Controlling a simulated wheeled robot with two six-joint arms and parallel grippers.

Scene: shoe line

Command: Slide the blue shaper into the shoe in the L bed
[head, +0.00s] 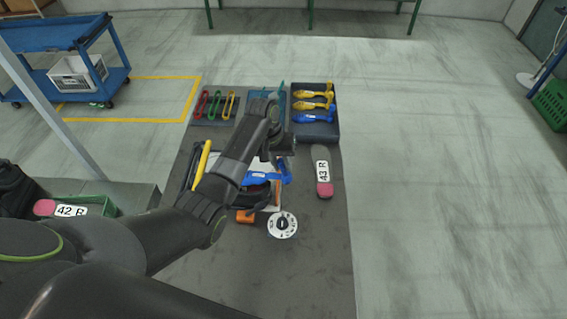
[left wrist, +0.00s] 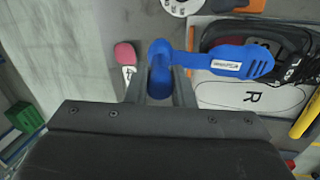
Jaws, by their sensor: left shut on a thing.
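The blue shaper (left wrist: 215,62) is held by its rounded end between the fingers of my left gripper (left wrist: 160,92), which is shut on it. Its flat front part points right in the left wrist view and overlaps the edge of the black shoe (left wrist: 228,33). It looks above the shoe, not inside it. In the head view the blue shaper (head: 262,179) shows below my left gripper (head: 274,150), near the black shoe (head: 250,195). The shoe lies on a white board (left wrist: 215,97) beside an empty outline marked R. My right gripper is not in view.
A dark tray (head: 318,134) with yellow and blue shapers stands at the back right of the bench (head: 320,250). The bench front is clear.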

